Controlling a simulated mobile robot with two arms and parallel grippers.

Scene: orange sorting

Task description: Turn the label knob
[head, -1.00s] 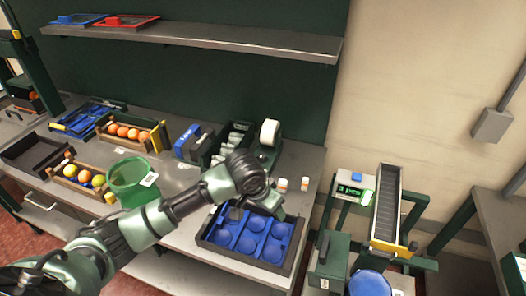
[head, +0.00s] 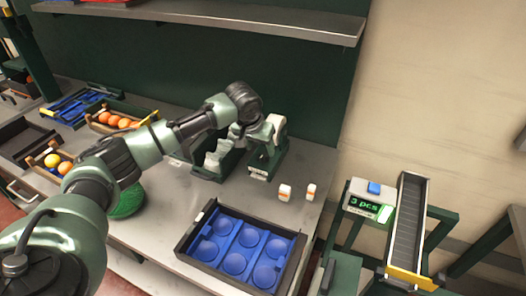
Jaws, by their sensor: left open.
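A dark green label device (head: 266,160) with a white roll (head: 276,124) stands at the back of the grey bench in the head view. I cannot make out its knob, which may be hidden by my gripper or too small to tell. My left gripper (head: 241,133) is at the left side of the device, near its top, beside the white roll. It is open, with nothing seen in it. I cannot tell whether it touches the device. My right gripper is out of view.
A black tray with a blue insert of round hollows (head: 190,245) lies at the front. Two small white-and-orange bottles (head: 285,192) stand right of the device. A green bin (head: 128,204) is partly behind my arm. A scale display (head: 363,203) reads "3 pcs".

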